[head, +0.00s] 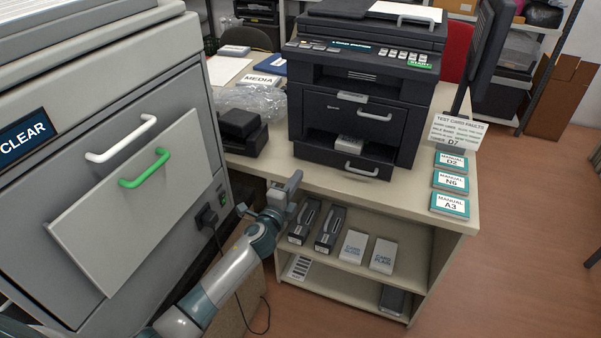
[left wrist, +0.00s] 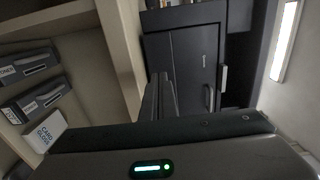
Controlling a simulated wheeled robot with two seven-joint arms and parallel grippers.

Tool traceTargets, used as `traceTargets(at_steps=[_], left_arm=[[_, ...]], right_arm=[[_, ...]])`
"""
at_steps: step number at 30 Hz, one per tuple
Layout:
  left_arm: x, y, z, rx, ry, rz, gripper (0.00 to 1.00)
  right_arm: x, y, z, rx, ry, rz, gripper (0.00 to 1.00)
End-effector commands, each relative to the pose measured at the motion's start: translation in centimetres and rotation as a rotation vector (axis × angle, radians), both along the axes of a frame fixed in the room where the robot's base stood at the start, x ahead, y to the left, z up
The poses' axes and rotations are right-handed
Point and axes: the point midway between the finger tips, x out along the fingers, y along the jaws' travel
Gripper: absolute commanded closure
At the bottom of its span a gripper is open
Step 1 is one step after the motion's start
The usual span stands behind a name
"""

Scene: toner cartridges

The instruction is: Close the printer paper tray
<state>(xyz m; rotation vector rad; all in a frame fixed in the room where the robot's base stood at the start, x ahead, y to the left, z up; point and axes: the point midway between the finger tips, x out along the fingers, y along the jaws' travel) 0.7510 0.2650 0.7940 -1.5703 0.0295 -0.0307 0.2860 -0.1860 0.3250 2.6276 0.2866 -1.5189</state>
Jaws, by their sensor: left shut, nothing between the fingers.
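The black printer (head: 345,95) stands on the beige table. Its paper tray (head: 335,160), with a light handle (head: 362,170), is at the bottom front and looks pulled out. A small labelled box (head: 349,143) shows in the dark gap above the tray front. My left gripper (head: 293,184) is shut and empty, in front of and below the table edge, left of the tray and apart from it. In the left wrist view, the shut fingers (left wrist: 160,95) point toward the dark printer front (left wrist: 195,60), seen turned sideways. My right gripper is not in view.
A large grey machine (head: 190,90) with a tilted panel and green handle (head: 145,168) fills the left. Cartridge boxes (head: 329,230) and card boxes (head: 383,255) stand on the shelf below. Manuals (head: 450,182) lie at the table's right; bare tabletop lies before the printer.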

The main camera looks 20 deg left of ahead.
Motion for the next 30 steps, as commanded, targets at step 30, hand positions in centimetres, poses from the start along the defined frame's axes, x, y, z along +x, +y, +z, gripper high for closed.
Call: traceTargets(at_steps=[30], left_arm=[[-5.9,0.0,0.2,-0.005,0.022,0.007,1.0]], right_arm=[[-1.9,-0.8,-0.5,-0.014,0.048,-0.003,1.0]])
